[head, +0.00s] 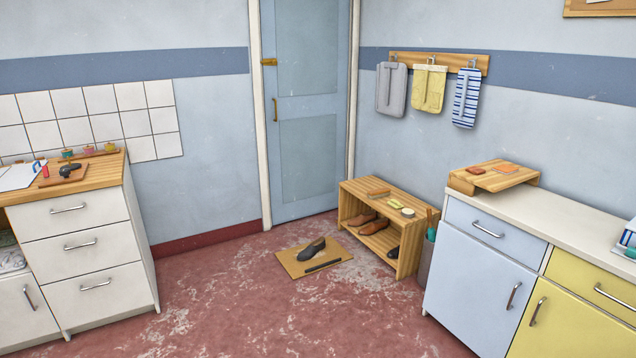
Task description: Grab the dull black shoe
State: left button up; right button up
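A black shoe (312,250) lies on a tan mat (290,268) on the red floor, in front of the blue door. A thin dark strip-like item (323,265) lies on the mat beside it. Another dark shoe (393,252) sits low inside the wooden bench rack, partly hidden. From here I cannot tell clearly which of the two is duller. Neither of my grippers shows in the head view.
The wooden rack (385,208) holds brown shoes (373,226), with brushes and a tin on top. A grey bin (426,258) stands between it and the right cabinets (480,262). White drawers (75,248) stand left. The floor between is clear.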

aim_at(313, 248)
jog(key=i, duration=2.45)
